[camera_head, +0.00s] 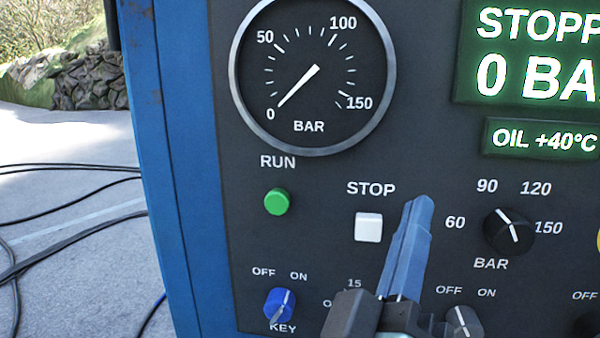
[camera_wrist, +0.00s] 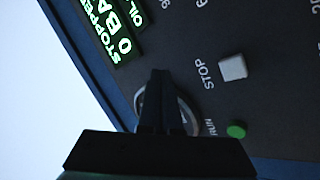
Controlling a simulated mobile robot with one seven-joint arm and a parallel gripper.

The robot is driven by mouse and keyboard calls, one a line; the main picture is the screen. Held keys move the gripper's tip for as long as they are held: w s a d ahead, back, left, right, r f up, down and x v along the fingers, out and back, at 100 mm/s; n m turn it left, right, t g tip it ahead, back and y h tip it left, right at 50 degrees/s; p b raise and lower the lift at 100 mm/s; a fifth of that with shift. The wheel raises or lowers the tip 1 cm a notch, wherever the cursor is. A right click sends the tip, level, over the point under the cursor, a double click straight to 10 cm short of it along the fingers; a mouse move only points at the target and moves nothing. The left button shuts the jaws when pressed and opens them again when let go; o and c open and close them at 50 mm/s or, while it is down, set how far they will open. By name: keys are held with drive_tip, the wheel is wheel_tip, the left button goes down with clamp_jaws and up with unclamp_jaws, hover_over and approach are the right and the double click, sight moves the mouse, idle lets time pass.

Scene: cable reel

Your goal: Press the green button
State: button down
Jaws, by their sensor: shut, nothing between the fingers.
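The green button (camera_head: 277,201) sits under the RUN label on the dark control panel (camera_head: 300,225), at the left. It also shows in the wrist view (camera_wrist: 237,130), to the right of my fingers. My gripper (camera_head: 420,203) has its blue fingers together and empty, pointing up in the head view. There the fingers appear right of the white STOP button (camera_head: 368,227) and well right of the green button. In the wrist view my gripper (camera_wrist: 160,73) looks dark and covers part of the pressure gauge. I cannot tell its distance from the panel.
The pressure gauge (camera_head: 313,75) reads 0. A green display (camera_head: 535,55) shows 0 BAR. A black BAR knob (camera_head: 508,232) is right of my fingers; a blue KEY switch (camera_head: 279,305) is below the green button. Black cables (camera_head: 60,225) lie on the ground left of the cabinet.

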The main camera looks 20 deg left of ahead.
drive_tip(key=s+a+f+n+g+y+p, duration=0.2)
drive_tip(key=s+a+n+p, duration=0.3)
drive_tip(key=n+p, duration=0.7)
drive_tip(key=s+a+f+n+g+y+p, duration=0.2)
drive_tip(key=s+a+n+p, duration=0.4)
drive_tip(key=n+p, duration=0.6)
drive_tip(key=s+n+g+y, duration=0.1)
drive_tip(key=n+g, duration=0.1)
drive_tip(key=n, duration=0.3)
drive_tip(key=shift+a+f+n+y, duration=0.25)
drive_tip(key=shift+f+n+y, duration=0.05)
drive_tip(key=shift+n+y, duration=0.1)
drive_tip(key=p, duration=0.5)
approach(280, 215)
drive_tip(key=x, duration=0.7)
